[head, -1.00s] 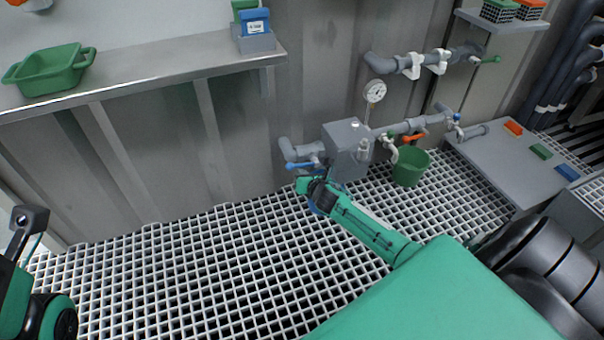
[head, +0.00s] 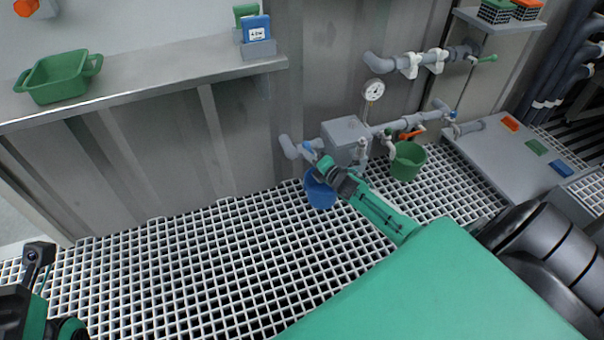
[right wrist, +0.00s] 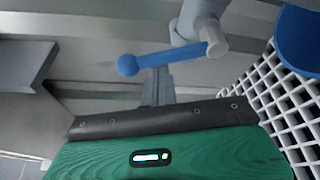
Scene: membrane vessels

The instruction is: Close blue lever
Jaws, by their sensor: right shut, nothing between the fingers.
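The blue lever (head: 308,147) sits on the grey pipe left of the grey box, partly covered by my right gripper in the head view. In the right wrist view the blue lever (right wrist: 165,60) lies nearly level, its ball end left and its pivot at the grey valve (right wrist: 205,35) on the right. My right gripper (head: 319,160) is shut and empty at the lever. In the wrist view its fingertips (right wrist: 158,75) overlap the lever's lower edge near the ball-end half; I cannot tell whether they touch. Part of my left arm shows at the left edge, without visible fingers.
A blue bucket (head: 319,190) stands on the grating below the lever. The grey box (head: 345,140), a gauge (head: 373,90), an orange lever (head: 411,134) and a green bucket (head: 407,161) are to the right. A steel shelf (head: 150,90) runs along the left wall.

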